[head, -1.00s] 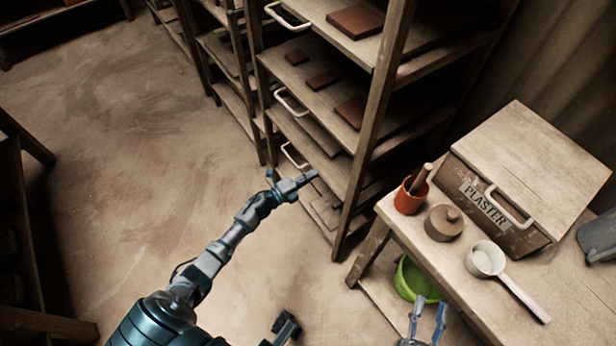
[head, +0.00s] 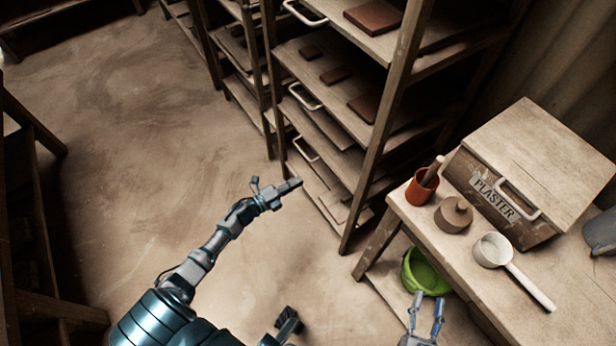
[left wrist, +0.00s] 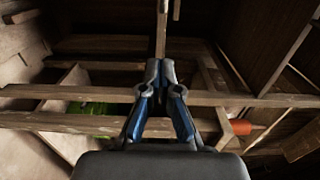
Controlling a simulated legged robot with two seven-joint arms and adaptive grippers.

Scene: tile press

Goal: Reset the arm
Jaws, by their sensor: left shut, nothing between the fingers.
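My left gripper (head: 291,187) is shut and empty, held over the floor in front of the drawer rack. Its closed fingertips also show in the left wrist view (left wrist: 160,72). My right gripper (head: 425,308) shows at the bottom right of the head view, with its two fingers apart and nothing seen between them. It is in front of the green basin (head: 428,275) beside the worktable.
The wooden rack (head: 362,165) holds boards with brown tiles (head: 372,105) and pale handles. The worktable (head: 480,285) carries the plaster box (head: 497,208), an orange pot (head: 421,190), a lidded jar (head: 453,217) and a white ladle (head: 491,250). Open floor (head: 130,150) lies left.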

